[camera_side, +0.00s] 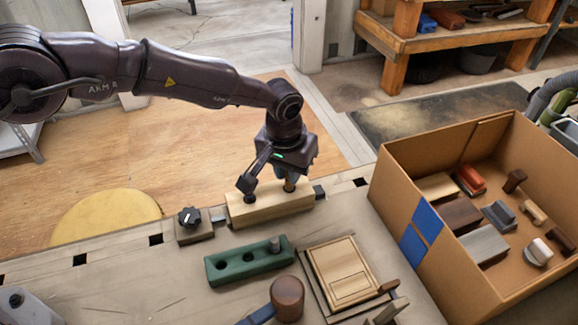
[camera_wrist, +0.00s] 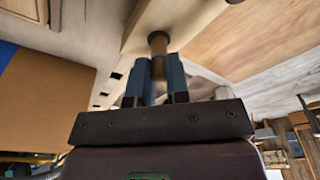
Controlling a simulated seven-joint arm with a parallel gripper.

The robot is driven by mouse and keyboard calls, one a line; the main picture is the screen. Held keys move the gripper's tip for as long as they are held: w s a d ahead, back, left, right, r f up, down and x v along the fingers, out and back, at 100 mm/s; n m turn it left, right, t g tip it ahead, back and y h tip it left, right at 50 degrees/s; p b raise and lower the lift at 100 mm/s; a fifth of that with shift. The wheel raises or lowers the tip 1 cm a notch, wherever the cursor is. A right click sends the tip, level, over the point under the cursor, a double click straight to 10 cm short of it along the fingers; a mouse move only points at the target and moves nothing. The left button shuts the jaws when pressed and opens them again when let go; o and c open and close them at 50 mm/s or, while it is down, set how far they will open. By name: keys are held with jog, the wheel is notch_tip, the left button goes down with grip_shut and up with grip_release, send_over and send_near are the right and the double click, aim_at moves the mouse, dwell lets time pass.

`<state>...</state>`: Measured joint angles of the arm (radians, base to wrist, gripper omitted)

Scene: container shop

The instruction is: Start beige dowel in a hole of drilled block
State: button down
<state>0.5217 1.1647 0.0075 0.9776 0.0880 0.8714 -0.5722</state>
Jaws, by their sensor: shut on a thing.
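The drilled block (camera_side: 268,209) is a long pale wooden block on the bench in the side view. One dark hole shows in its top near the left end. My gripper (camera_side: 285,180) is over the block's right part and points down. In the wrist view my two blue fingers (camera_wrist: 158,72) are shut on the beige dowel (camera_wrist: 158,44), a short tan-brown cylinder. The dowel's far end meets a dark round patch on the block (camera_wrist: 190,18). I cannot tell whether the end is inside the hole or just touching its mouth. The dowel (camera_side: 290,184) looks about upright.
A small box with a black knob (camera_side: 190,220) stands left of the block. A green holed block (camera_side: 248,262) with a grey peg lies in front. A wooden panel (camera_side: 342,270) and mallet (camera_side: 287,298) are nearer. A cardboard box (camera_side: 395,190) stands right.

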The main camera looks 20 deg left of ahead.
jog(key=shift+f, duration=0.65)
dwell(0.4)
jog(key=c, duration=1)
grip_release()
jog(key=shift+r, duration=3.55)
